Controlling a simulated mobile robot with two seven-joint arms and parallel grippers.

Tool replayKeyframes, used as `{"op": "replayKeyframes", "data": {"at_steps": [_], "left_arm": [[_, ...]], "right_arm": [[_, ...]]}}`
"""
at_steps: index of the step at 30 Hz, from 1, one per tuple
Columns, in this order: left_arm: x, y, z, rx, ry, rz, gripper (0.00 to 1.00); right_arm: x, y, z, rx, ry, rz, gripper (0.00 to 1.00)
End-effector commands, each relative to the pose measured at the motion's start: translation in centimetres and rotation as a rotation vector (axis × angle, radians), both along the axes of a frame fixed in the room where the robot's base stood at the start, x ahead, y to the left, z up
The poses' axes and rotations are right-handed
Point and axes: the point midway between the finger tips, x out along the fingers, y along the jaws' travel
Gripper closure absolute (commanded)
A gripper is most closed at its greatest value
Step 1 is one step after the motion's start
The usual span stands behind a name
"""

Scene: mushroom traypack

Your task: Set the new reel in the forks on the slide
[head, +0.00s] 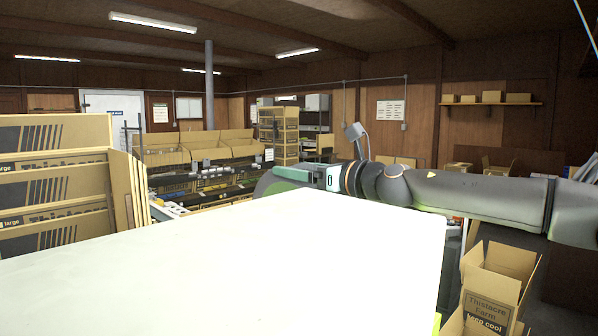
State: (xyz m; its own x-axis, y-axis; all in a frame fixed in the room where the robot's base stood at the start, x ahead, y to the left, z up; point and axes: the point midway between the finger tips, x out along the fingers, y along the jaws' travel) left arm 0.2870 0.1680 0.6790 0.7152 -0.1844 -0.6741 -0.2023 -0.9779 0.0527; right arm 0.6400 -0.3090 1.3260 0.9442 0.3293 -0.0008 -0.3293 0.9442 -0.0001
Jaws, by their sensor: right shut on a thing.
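My right arm comes in from the right, and my right gripper (298,175) points left beyond the far edge of a big white surface. It is shut on a dark grey-green round thing (266,184), which looks like the reel. Only the upper part of the reel shows; the white surface hides the rest. My left gripper is not in view. I cannot make out the forks or the slide.
The white surface (220,270) fills the foreground. Flat cartons (60,190) stand at the left. An open carton (490,300) is at the lower right. Behind the reel are a packing line (215,180) and a row of open boxes (200,146).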

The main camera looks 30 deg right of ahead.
Motion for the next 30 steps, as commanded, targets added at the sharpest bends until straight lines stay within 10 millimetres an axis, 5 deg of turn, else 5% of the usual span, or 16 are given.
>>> {"op": "replayKeyframes", "data": {"at_steps": [11,12,15,30], "left_arm": [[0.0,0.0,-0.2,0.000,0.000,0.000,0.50],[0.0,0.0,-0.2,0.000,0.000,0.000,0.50],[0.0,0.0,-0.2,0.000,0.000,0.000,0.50],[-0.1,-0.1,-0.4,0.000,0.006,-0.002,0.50]], "right_arm": [[0.0,0.0,0.2,0.001,-0.005,-0.001,1.00],[0.0,0.0,0.2,0.002,-0.005,-0.001,0.13],[0.0,0.0,0.2,0.001,-0.004,-0.001,0.02],[-1.4,-0.5,0.0,0.000,-0.002,0.000,0.00]]}}
